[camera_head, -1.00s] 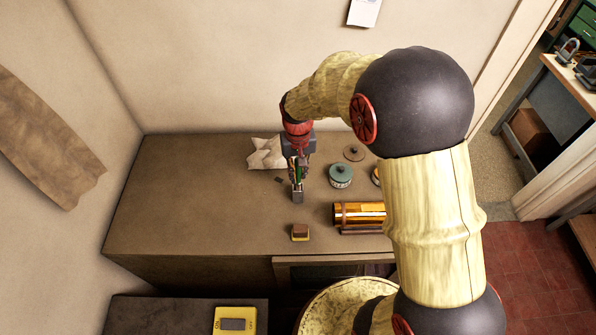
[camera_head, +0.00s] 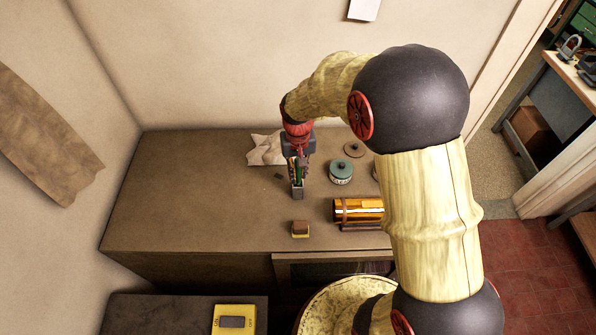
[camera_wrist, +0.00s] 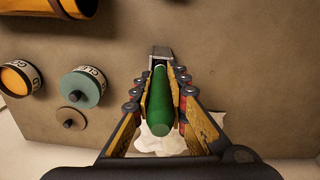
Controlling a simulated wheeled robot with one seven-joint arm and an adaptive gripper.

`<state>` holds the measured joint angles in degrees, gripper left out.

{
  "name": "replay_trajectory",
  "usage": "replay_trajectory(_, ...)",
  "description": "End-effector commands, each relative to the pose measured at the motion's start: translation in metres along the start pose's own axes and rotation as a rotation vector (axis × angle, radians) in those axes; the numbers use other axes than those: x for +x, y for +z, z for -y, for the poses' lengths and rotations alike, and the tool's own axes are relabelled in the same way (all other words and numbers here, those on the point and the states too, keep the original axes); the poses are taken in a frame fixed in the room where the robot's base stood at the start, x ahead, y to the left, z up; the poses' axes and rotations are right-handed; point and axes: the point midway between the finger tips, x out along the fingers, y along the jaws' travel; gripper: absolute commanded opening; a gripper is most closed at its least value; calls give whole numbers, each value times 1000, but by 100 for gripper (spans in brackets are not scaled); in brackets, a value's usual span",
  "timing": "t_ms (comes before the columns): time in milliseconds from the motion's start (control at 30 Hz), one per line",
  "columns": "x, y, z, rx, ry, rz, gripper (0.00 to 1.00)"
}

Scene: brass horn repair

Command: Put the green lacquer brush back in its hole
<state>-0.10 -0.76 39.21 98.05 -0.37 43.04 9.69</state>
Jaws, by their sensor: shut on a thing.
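My gripper (camera_wrist: 160,92) is shut on the green lacquer brush (camera_wrist: 160,110), whose thick green handle lies between the fingers in the wrist view.
A teal-lidded tin (camera_head: 341,173) and a loose round lid (camera_head: 354,150) are right of the holder. A brass tube (camera_head: 358,211) and a brown-and-yellow block (camera_head: 300,229) lie nearer the front. Crumpled paper (camera_head: 266,150) lies behind. The bench's left side (camera_head: 190,200) is clear.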

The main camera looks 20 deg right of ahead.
Motion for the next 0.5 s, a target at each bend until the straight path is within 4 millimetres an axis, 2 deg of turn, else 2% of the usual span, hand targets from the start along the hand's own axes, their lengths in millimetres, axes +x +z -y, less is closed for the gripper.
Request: replay_trajectory(500, 13, 0, 0, 0, 0, 1, 0)
